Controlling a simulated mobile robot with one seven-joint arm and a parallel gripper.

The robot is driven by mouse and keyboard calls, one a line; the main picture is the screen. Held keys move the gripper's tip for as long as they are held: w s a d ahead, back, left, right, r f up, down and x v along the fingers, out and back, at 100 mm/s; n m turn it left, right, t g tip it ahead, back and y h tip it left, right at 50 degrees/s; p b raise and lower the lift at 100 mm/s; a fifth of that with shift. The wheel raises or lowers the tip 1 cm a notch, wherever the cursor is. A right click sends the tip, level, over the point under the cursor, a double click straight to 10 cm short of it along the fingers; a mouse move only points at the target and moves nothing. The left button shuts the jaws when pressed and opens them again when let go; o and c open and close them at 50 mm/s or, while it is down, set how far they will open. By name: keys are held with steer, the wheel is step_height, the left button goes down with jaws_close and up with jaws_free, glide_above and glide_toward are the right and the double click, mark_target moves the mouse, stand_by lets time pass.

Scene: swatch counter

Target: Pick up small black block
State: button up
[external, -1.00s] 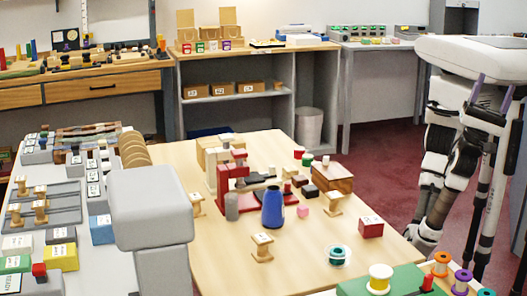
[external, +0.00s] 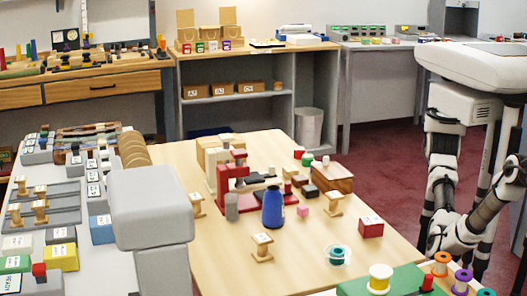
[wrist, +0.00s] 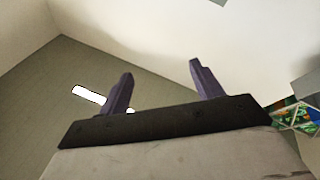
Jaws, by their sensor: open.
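Small dark blocks sit close together right of the middle of the wooden table in the external view. In the external view my arm is at the right, beyond the table's right edge and well away from the blocks. My fingertips cannot be made out there.
A wooden box (external: 333,178) stands right of the dark blocks. A blue vase (external: 273,208), a red stand (external: 223,180), a pink cube (external: 303,211) and a red box (external: 371,227) stand around them.

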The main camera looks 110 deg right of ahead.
steer(key=w+d+r+m+h, duration=0.4)
steer(key=w+d+m, duration=0.1)
steer(key=w+d, duration=0.55)
steer(key=w+d+f+m+h+b, duration=0.1)
steer(key=w+d+f+m+h, duration=0.25)
steer(key=d, duration=0.55)
steer(key=w+d+f+m+t+h, duration=0.1)
steer(key=w+d+f+h, duration=0.1)
steer(key=w+d+f, duration=0.4)
steer(key=w+d+f+m+h+b, duration=0.1)
steer(key=w+d+m+h, duration=0.15)
steer(key=w+d, duration=0.6)
steer(key=m+g+h+b, duration=0.3)
steer(key=m+g+h, duration=0.3)
steer(key=m+h, duration=0.3)
glide_above(309, 188)
steer(key=w, duration=0.1)
steer(key=f, duration=2.1)
steer(key=shift+w+a+f, duration=0.15)
steer(key=shift+a, duration=0.05)
steer(key=f, duration=0.2)
steer(key=s+f, duration=0.1)
steer(key=f, duration=0.1)
steer(key=shift+s+d+f, duration=0.1)
steer(key=shift+d+f, duration=0.1)
steer(key=shift+f, duration=0.55)
